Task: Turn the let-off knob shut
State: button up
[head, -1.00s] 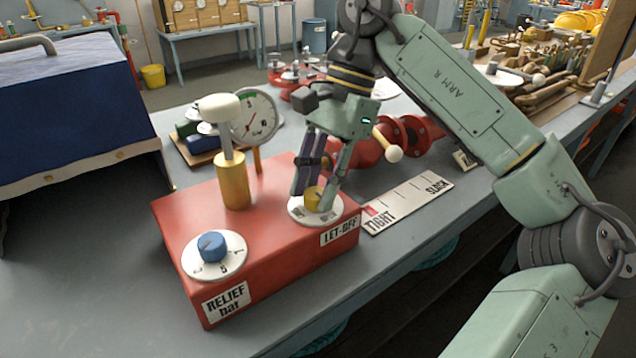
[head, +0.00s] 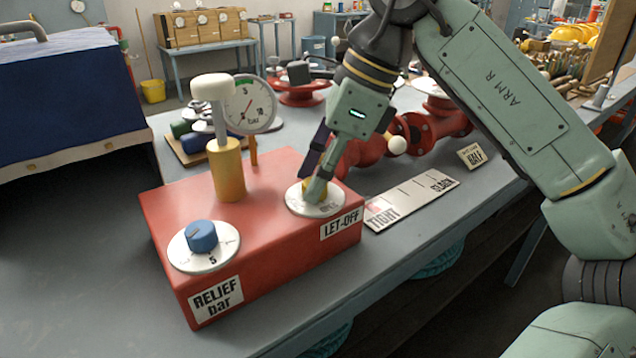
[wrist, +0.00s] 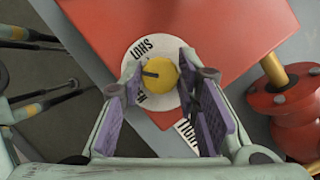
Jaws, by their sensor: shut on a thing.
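The yellow let-off knob (head: 317,187) sits on a white dial (head: 309,207) at the right end of the red box (head: 270,238). My gripper (head: 318,189) reaches down from above, and its fingers partly hide the knob. In the wrist view the knob (wrist: 158,77) lies between the two purple finger pads, which are shut on its sides. Its dark pointer line is directed left in that view. The word SHUT shows on the dial at the upper left of the knob. Other dial lettering is partly covered by a finger.
A blue relief knob (head: 202,236) is at the box's front left. A yellow post with a white cap (head: 212,87) and a round gauge (head: 245,104) stand behind. A TIGHT–SLACK plate (head: 412,200) lies right of the box, and red pipework (head: 433,132) stands behind it.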

jog(key=m+t+b, duration=0.1)
jog(key=m, duration=0.1)
jog(key=m+b, duration=0.1)
jog(key=m, duration=0.1)
jog(key=shift+s+f+m+t, duration=0.1)
jog(key=shift+m+t, duration=0.2)
jog(key=shift+t, duration=0.1)
jog(key=shift+m+t+h+b, duration=0.5)
jog(key=shift+m+h+b, duration=0.1)
jog(key=shift+m, duration=1.3)
jog(key=o, duration=1.2)
jog(key=shift+s+r, duration=0.1)
jog(key=shift+r, duration=0.1)
jog(key=v, duration=0.7)
jog(key=shift+r, duration=0.1)
